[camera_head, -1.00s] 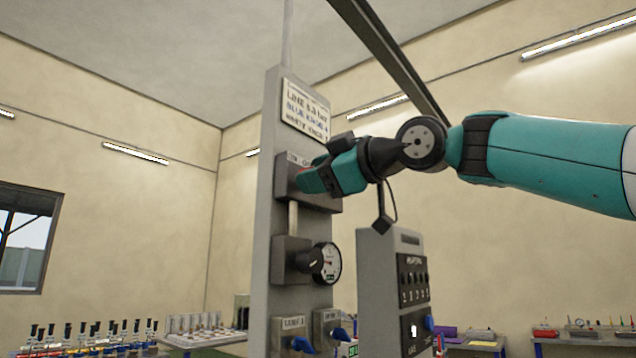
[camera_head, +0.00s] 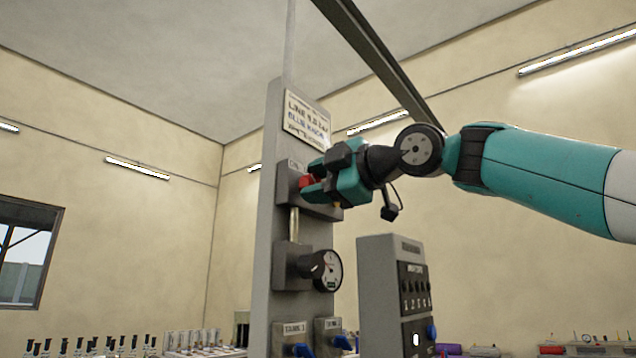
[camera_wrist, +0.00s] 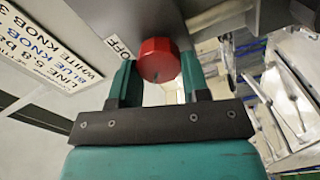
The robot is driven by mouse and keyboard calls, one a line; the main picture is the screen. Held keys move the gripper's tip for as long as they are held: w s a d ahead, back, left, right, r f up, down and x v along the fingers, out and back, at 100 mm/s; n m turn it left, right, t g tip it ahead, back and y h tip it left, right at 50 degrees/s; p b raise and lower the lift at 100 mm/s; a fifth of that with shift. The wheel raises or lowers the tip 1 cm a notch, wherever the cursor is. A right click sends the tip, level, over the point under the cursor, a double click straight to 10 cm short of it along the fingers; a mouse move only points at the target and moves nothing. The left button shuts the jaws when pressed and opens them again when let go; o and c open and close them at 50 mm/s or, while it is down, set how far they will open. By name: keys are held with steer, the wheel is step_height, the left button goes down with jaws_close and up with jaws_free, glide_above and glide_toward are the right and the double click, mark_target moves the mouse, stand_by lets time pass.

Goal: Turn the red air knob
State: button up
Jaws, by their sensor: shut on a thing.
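The red air knob (camera_head: 307,181) sits on a grey valve block near the top of the tall grey panel (camera_head: 266,215). In the wrist view the faceted red knob (camera_wrist: 158,60) stands between my two teal fingers. My gripper (camera_head: 316,186) is shut on the knob from the right side, with one finger on each side of it. It also shows in the wrist view (camera_wrist: 158,78). An "OFF" label (camera_wrist: 121,46) is beside the knob. The knob has no clear pointer, so its turn angle cannot be told.
A round gauge (camera_head: 326,271) is below the knob on the panel, with blue knobs (camera_head: 303,349) lower down. A sign (camera_head: 307,119) is above. A smaller grey switch post (camera_head: 378,290) stands to the right, below my arm. Benches with small items line the back.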

steer(key=o, duration=0.9)
steer(key=b+v, duration=0.3)
steer(key=v, duration=1.4)
steer(key=shift+s+d+f+b, duration=0.1)
steer(key=shift+s+d+b, duration=0.1)
steer(key=shift+b, duration=0.15)
steer(key=shift+w, duration=0.1)
